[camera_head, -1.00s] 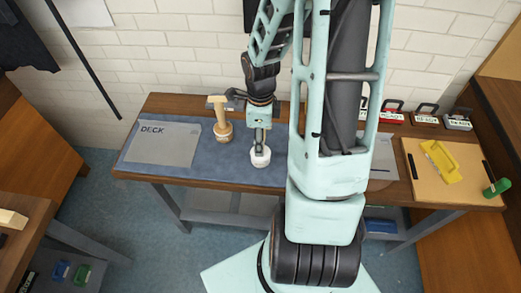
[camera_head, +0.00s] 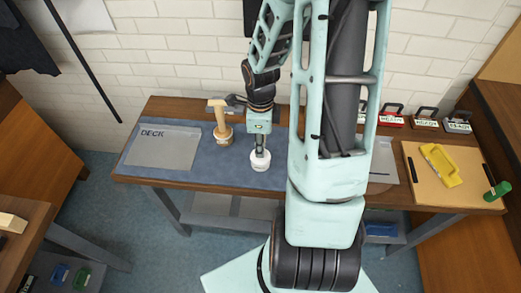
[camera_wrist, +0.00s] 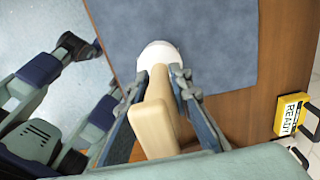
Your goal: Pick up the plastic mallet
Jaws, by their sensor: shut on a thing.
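The plastic mallet stands on its white head (camera_head: 260,162) on the blue-grey mat, with its pale handle pointing up. In the wrist view the white head (camera_wrist: 152,50) lies beyond the fingers, and the pale wooden-looking handle (camera_wrist: 154,122) runs up between them. My gripper (camera_head: 260,148) is directly above the head, its fingers shut on the handle from both sides; the gripper also shows in the wrist view (camera_wrist: 167,80). In the head view my gripper hides most of the handle. The head appears to rest on the mat.
A wooden mallet (camera_head: 223,131) stands upright just left of my gripper. A grey DECK panel (camera_head: 163,149) lies on the mat (camera_head: 215,167) at the left. Several labelled locks (camera_head: 425,118) line the back right, near a board with a yellow tool (camera_head: 441,166). My arm hides the bench's middle right.

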